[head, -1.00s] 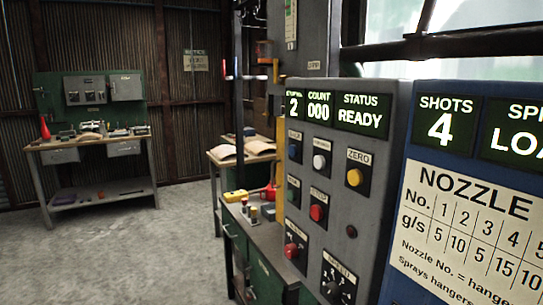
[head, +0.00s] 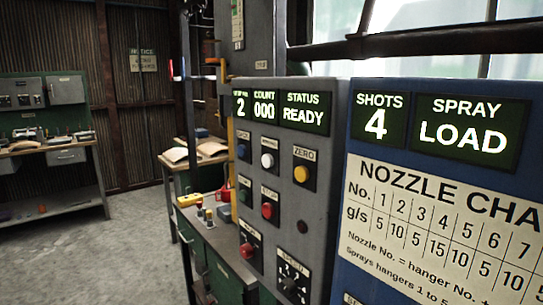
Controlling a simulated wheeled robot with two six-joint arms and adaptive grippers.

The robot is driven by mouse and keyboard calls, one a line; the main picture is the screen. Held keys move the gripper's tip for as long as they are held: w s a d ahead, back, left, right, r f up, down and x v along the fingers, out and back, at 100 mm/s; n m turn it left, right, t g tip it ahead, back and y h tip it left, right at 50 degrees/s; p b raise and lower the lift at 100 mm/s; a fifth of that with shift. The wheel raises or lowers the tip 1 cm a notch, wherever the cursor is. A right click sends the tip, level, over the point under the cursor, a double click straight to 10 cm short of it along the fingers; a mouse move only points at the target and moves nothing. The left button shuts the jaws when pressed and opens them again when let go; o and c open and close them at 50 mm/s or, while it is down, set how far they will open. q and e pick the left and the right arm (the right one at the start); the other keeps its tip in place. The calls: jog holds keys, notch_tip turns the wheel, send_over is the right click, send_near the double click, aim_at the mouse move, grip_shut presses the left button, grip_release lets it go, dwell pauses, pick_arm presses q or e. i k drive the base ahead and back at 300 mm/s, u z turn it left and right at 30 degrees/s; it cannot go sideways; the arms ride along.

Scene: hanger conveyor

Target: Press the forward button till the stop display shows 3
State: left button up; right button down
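A grey control panel (head: 320,185) stands in the middle of the head view. The small display at its top left (head: 240,106), its label hard to read, shows 2. Beside it the count display (head: 264,106) shows 000 and the status display (head: 303,115) shows READY. Below are a blue button (head: 242,151), a white button (head: 267,161), a yellow button (head: 301,174) marked ZERO, a green button (head: 244,195) and a red button (head: 267,210). I cannot read which is the forward button. Neither of my grippers is in view.
A larger red knob (head: 247,251) and a black dial (head: 291,284) sit low on the panel. A blue cabinet (head: 342,140) at the right shows SHOTS 4 and SPRAY LOAD above a nozzle chart (head: 440,225). A workbench (head: 50,215) stands at the left. The floor (head: 125,255) between is clear.

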aim_at(267, 161)
jog(key=z, duration=0.1)
jog(key=k, duration=1)
jog(key=u, duration=1)
jog(key=i, duration=0.75)
jog(key=z, duration=0.6)
jog(key=i, duration=0.55)
jog(key=z, duration=0.55)
